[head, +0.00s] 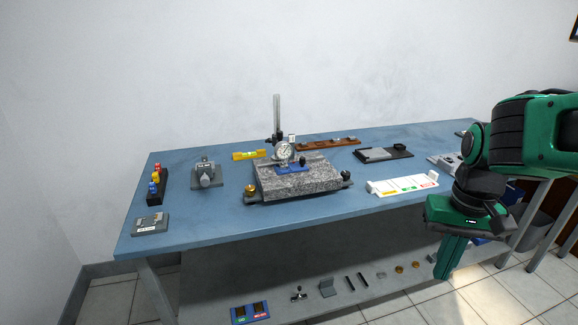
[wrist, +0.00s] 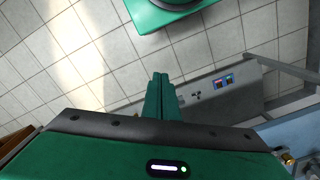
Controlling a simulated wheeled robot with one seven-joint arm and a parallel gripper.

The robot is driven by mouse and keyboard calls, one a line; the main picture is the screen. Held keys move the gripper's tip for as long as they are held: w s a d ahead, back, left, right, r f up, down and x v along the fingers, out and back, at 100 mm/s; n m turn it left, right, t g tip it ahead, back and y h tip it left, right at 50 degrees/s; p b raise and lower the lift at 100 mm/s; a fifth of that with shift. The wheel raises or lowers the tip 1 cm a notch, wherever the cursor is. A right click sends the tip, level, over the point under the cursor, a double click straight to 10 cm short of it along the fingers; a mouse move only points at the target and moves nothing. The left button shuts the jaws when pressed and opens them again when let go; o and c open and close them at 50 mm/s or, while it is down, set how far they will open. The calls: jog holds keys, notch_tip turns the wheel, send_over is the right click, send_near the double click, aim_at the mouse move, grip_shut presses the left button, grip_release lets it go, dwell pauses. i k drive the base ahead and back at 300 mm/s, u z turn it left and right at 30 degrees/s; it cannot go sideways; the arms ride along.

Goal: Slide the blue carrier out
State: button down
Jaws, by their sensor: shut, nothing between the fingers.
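The blue carrier (head: 293,169) lies on the grey speckled granite block (head: 320,178) near the middle of the bench, under the round dial gauge (head: 284,151). How it sits beneath the gauge tip is too small to tell. My green gripper (head: 441,278) hangs at the right, in front of the bench edge and well apart from the carrier, pointing down. Its fingers are together and empty, as the wrist view also shows (wrist: 161,75). In the wrist view the carrier is not visible.
The blue bench (head: 220,217) also bears a yellow level (head: 249,155), a white tray (head: 403,185), a dark plate with a grey block (head: 384,154) and a rack of coloured pieces (head: 156,188). A lower shelf (head: 290,275) holds small parts. Tiled floor lies below my gripper.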

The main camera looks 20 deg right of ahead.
aim_at(294, 167)
jog(key=z, duration=0.45)
jog(key=i, duration=1.15)
jog(key=u, duration=0.45)
